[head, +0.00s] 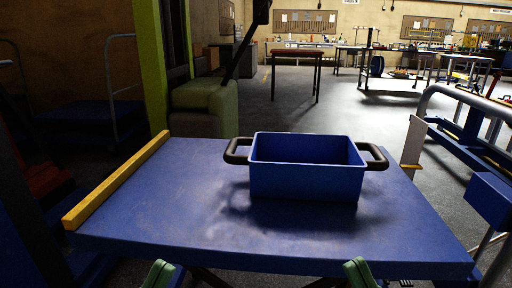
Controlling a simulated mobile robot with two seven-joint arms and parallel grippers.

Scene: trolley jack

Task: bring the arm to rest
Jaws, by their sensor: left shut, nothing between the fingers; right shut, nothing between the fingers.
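My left gripper (159,274) shows at the bottom edge of the head view, left of centre, as a green and dark tip. My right gripper (359,273) shows at the bottom edge, right of centre, in the same green. Both are shut and empty, in front of the near edge of a blue table (160,215). Most of both arms is outside the view. A blue bin (305,182) with two dark handles stands upright on the table, apart from both grippers.
A yellow bar (118,180) runs along the table's left edge. The tabletop left of the bin is clear. Blue metal frames with grey rails (465,92) stand at right. A green post (152,65) rises behind the table at left. Open floor (300,115) and workbenches lie beyond.

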